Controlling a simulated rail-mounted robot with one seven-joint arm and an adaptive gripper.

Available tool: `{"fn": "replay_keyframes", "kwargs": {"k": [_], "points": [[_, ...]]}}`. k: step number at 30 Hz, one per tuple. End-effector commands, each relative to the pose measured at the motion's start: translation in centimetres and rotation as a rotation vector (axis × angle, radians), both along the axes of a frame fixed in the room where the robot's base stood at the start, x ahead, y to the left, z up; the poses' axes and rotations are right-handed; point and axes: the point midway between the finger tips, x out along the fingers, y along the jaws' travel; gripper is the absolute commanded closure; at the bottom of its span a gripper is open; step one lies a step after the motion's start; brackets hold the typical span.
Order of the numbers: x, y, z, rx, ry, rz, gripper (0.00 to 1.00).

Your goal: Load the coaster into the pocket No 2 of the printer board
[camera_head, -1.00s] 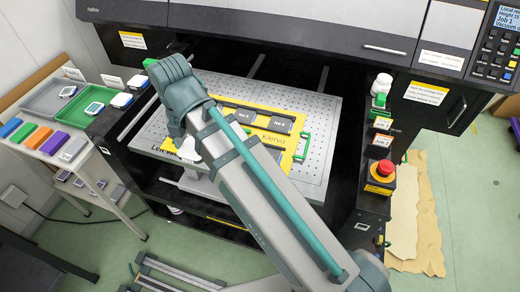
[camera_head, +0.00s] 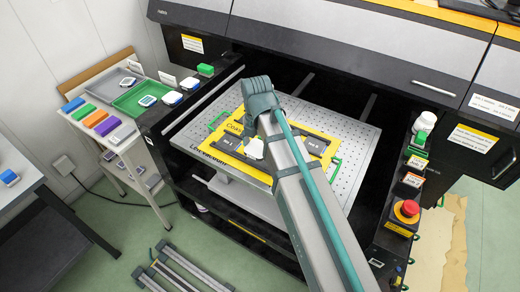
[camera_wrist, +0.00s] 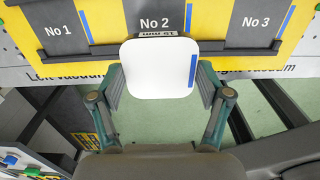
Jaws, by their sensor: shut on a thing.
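The white square coaster (camera_wrist: 160,68) has a blue stripe at its right edge in the wrist view. My gripper (camera_wrist: 160,86) is shut on its left and right sides. The coaster covers the front part of pocket No 2 (camera_wrist: 153,20) and overhangs the front edge of the yellow printer board (camera_wrist: 102,22). I cannot tell whether it touches the board. Pockets No 1 (camera_wrist: 58,28) and No 3 (camera_wrist: 255,22) look empty. Blue stripes mark the pockets' right sides. In the head view, the coaster (camera_head: 253,148) is a white patch, and my arm hides most of the gripper.
The board lies on a perforated printer bed (camera_head: 352,140) inside the black printer frame. A red stop button (camera_head: 410,208) stands at the right. A side table at the left holds a green tray (camera_head: 130,105), a grey tray (camera_head: 112,82) and several coloured blocks.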

Motion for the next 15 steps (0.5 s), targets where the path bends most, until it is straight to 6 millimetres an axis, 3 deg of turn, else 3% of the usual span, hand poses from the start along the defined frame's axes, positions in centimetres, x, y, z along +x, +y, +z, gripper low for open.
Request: {"fn": "replay_keyframes", "kwargs": {"k": [6,15], "points": [[1.8,-0.5,-2.1,-0.001,0.001,-0.002,0.64],[2.5,-0.8,-3.7,0.0,0.001,0.0,0.64]]}}
